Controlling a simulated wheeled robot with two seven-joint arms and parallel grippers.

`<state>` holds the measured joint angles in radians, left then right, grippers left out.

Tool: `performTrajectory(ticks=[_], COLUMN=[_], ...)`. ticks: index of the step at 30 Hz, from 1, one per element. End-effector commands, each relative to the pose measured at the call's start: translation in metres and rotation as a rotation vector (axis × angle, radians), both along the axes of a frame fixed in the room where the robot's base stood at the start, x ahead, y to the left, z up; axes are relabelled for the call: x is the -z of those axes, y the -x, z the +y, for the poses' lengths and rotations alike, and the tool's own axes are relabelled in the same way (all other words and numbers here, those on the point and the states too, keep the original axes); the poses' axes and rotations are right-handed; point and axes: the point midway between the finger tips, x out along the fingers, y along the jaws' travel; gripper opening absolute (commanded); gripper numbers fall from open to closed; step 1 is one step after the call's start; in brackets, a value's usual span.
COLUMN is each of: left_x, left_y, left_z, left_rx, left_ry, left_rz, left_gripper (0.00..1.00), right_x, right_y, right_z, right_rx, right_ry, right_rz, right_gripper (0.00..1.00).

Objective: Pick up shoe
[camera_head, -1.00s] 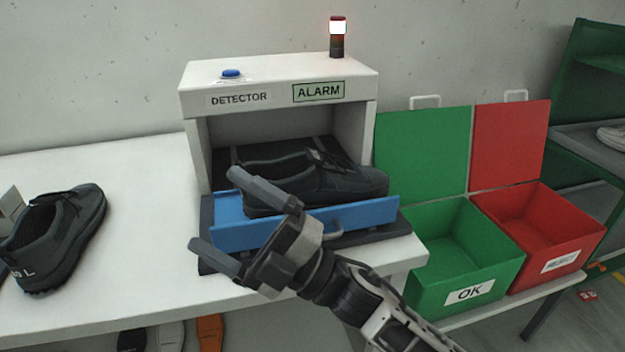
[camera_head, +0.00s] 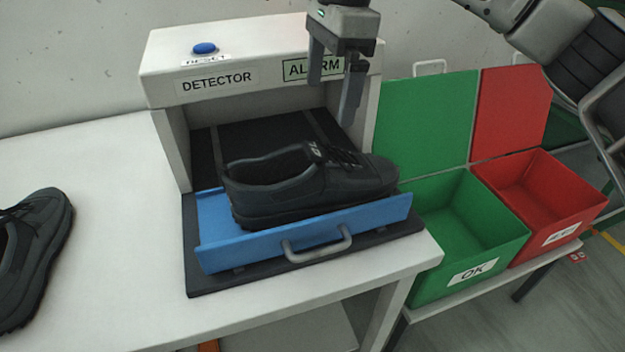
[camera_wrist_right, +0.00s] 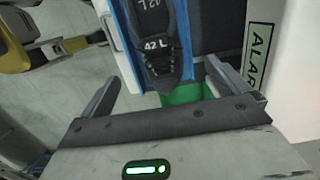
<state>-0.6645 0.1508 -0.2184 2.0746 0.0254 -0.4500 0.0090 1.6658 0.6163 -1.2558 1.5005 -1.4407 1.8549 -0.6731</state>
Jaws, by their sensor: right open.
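A black shoe (camera_head: 305,185) lies in the blue tray (camera_head: 265,242) in front of the detector, toe to the right. In the right wrist view the shoe (camera_wrist_right: 163,40) shows the mark "42 L" on its tongue, with the toe towards my gripper. My right gripper (camera_head: 331,103) is open and empty, fingers down, above the shoe and in front of the ALARM label. In the right wrist view the shoe is between the open fingers of the right gripper (camera_wrist_right: 160,75) but beyond their tips. My left gripper is out of view.
The detector (camera_head: 165,70) has a blue reset button (camera_head: 204,48). Another dark shoe (camera_head: 40,235) is at the left edge of the white table (camera_head: 110,200). A green OK bin (camera_head: 462,245) and a red bin (camera_head: 540,200) stand open at the right.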

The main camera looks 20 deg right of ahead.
Motion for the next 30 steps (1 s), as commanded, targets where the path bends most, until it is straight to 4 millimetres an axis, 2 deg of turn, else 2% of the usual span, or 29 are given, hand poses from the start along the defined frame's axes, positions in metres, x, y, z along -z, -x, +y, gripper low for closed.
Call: performTrajectory(ticks=[3,9,12,20,27,30], left_x=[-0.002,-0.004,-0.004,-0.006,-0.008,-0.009], left_y=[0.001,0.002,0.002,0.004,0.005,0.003], left_z=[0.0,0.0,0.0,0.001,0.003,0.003], left_rx=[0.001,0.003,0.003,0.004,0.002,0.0], left_ry=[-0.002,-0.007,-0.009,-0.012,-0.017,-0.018], left_rz=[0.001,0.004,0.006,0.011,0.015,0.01], left_gripper=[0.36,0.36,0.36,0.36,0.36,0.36], right_x=[0.027,0.068,0.081,0.1,0.134,0.141], right_y=[0.001,0.002,0.002,0.003,0.006,0.006], right_z=[0.003,0.009,0.011,0.014,0.019,0.02], right_rx=[-0.001,-0.001,-0.001,-0.001,-0.001,0.0], right_ry=[-0.001,-0.004,-0.005,-0.006,-0.006,-0.007], right_rz=[0.007,0.006,0.005,0.006,0.005,0.003], right_gripper=[1.0,1.0,1.0,1.0,1.0,1.0])
